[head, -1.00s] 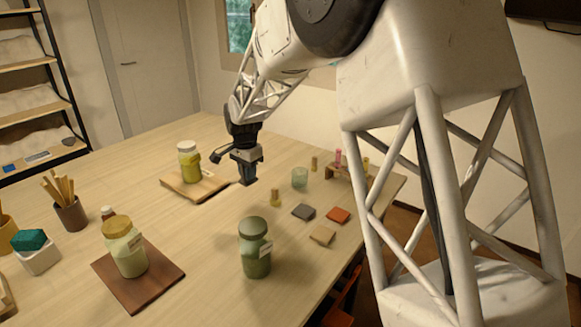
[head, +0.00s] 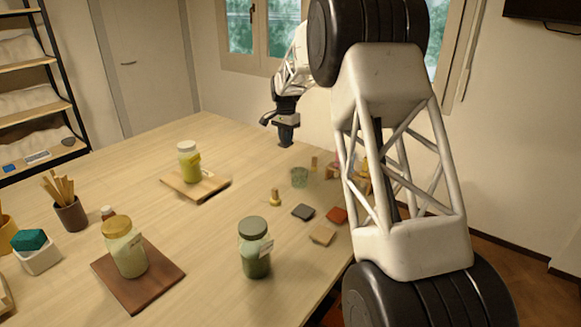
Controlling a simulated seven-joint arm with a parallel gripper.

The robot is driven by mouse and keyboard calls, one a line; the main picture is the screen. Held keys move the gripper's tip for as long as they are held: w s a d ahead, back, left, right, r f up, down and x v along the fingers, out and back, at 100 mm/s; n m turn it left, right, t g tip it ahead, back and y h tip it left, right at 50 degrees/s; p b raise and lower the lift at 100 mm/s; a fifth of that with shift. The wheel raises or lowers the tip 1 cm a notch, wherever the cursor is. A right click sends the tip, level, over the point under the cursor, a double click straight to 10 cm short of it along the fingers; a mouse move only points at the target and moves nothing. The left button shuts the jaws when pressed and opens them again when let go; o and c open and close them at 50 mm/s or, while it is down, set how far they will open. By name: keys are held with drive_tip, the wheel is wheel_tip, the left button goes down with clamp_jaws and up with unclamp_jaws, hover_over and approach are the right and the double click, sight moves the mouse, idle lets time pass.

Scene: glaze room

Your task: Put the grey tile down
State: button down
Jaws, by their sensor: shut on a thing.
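A grey tile (head: 303,212) lies flat on the table, close to an orange-red tile (head: 337,215) and a tan tile (head: 322,235). My gripper (head: 285,143) is raised above the far part of the table, apart from these tiles and beyond them. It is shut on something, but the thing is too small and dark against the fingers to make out.
A glass (head: 299,177) and a small yellowish stopper-like piece (head: 274,196) stand near the tiles. A green jar (head: 255,250) stands in front. Other jars stand on a light board (head: 214,186) and a brown board (head: 165,285). The table's middle is clear.

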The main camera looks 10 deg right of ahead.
drive_tip(key=shift+w+d, duration=0.95)
drive_tip(key=shift+d, duration=0.1)
hover_over(290, 165)
drive_tip(key=shift+s+d+f, duration=0.1)
drive_tip(key=shift+s+f, duration=0.05)
drive_tip(key=shift+f, duration=2.35)
drive_tip(key=shift+f, duration=0.1)
drive_tip(key=shift+f, duration=2.4)
drive_tip(key=shift+f, duration=0.1)
drive_tip(key=c, duration=1.1)
unclamp_jaws()
